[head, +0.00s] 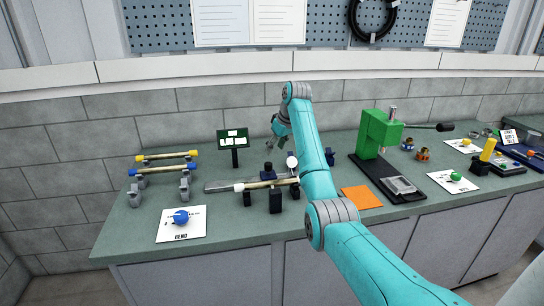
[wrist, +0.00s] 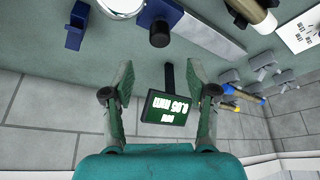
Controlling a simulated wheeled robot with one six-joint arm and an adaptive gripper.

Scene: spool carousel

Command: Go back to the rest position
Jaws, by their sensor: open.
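My gripper (head: 272,138) is at the end of my teal arm, above the back of the green worktop (head: 120,236). In the wrist view my gripper (wrist: 157,75) has its two fingers spread wide apart, with nothing held between them. A small green display on a post (head: 232,140) stands left of my gripper in the head view. The display (wrist: 168,107) shows upside down beyond the fingers in the wrist view, apart from them. My arm hides part of the worktop's middle.
A fixture holding a light rod (head: 262,184) stands below my gripper. Left are rods on grey stands (head: 165,170) and a sheet with a blue ball (head: 181,217). Right are an orange square (head: 361,197), a green press (head: 374,133) and a sheet with a green ball (head: 456,177). A wall runs behind.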

